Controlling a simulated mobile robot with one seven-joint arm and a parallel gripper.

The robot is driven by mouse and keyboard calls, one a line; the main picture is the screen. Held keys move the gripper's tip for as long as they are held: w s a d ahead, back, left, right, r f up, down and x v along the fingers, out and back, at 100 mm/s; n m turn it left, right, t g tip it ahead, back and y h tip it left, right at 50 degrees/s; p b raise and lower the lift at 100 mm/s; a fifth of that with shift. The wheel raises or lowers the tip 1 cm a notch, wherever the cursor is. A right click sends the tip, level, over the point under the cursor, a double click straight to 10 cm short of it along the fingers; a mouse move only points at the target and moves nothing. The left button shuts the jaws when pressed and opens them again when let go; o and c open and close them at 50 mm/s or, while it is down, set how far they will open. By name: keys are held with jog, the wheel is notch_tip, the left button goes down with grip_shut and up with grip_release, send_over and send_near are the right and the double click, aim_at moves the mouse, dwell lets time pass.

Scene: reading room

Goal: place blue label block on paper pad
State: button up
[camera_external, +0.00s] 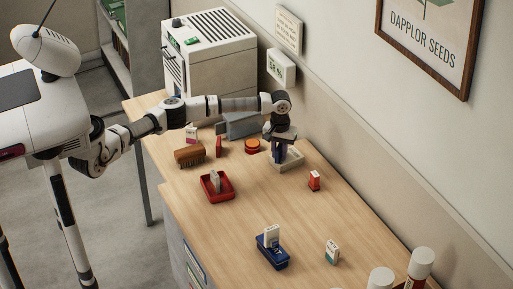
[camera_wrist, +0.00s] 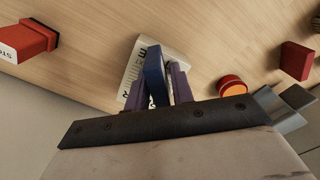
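The blue label block (camera_wrist: 155,75) is dark blue and stands between the two purple fingers of my gripper (camera_wrist: 160,88) in the wrist view. The fingers lie close along both its sides, and my gripper looks shut on it. In the external view my gripper (camera_external: 279,151) points down over the paper pad (camera_external: 292,162), with the block largely hidden by the fingers. The pad is pale with dark lettering, and it also shows behind the block in the wrist view (camera_wrist: 133,65). I cannot tell whether the block touches the pad.
A red block with a white label (camera_external: 314,181) stands right of the pad. An orange-topped red round tin (camera_external: 252,146) and a brown brush (camera_external: 189,155) are to the left. A red tray (camera_external: 217,187) and blue tray (camera_external: 272,250) sit nearer. The table's middle is clear.

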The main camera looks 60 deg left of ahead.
aim_at(279, 146)
jog(key=shift+o, duration=0.9)
jog(key=shift+r, duration=0.1)
jog(key=shift+r, duration=0.2)
notch_tip(279, 146, up, 12)
jog(key=b, duration=0.3)
jog(key=shift+b, duration=0.35)
